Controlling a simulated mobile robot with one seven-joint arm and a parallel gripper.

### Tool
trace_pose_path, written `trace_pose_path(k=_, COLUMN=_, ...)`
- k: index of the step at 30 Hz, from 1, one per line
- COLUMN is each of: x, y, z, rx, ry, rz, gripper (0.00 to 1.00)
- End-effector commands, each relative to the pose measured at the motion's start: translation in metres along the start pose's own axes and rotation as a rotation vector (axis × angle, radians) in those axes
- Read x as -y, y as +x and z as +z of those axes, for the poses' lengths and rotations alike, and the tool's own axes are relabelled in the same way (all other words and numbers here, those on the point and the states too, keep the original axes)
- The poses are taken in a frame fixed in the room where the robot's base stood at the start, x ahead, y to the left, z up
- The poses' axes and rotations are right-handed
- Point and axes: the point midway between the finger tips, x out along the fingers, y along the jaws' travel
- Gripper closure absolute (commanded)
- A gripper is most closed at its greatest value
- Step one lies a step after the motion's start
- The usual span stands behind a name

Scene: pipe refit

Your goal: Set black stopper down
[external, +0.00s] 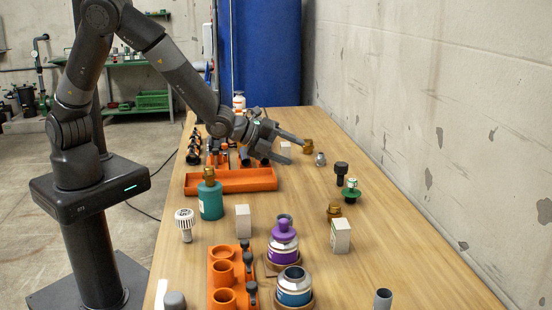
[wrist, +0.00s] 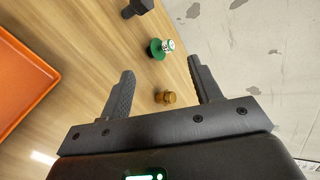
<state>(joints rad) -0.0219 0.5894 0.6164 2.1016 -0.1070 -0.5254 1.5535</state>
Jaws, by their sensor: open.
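A black stopper (external: 341,172) with a wide ribbed head and narrower stem stands on the right side of the wooden table in the external view. What looks like the same stopper (wrist: 138,8) is at the top edge of the wrist view, partly cut off. My gripper (external: 298,147) is open, with nothing between its fingers, and hangs above the table to the left of and higher than the stopper in the external view. In the wrist view my open fingers (wrist: 160,82) are apart, with the stopper beyond them and clear of both.
A green-and-white fitting (external: 351,190) and a brass fitting (external: 334,212) stand near the stopper. An orange tray (external: 230,185) lies left. A white block (external: 340,236), purple-topped bottle (external: 283,245) and orange rack (external: 222,280) are in front. The wall (external: 440,120) rises right.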

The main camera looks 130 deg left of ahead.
Motion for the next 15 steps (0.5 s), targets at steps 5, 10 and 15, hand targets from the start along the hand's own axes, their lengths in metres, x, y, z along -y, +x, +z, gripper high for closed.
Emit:
trace_pose_path(k=5, x=0.02, y=-0.056, z=-0.031, rx=-0.102, ry=-0.288, rz=0.111, gripper=0.42)
trace_pose_path(k=10, x=0.034, y=-0.116, z=-0.059, rx=-0.188, ry=-0.517, rz=0.236, gripper=0.42)
trace_pose_path(k=15, x=0.044, y=-0.184, z=-0.081, rx=-0.256, ry=-0.707, rz=0.369, gripper=0.42)
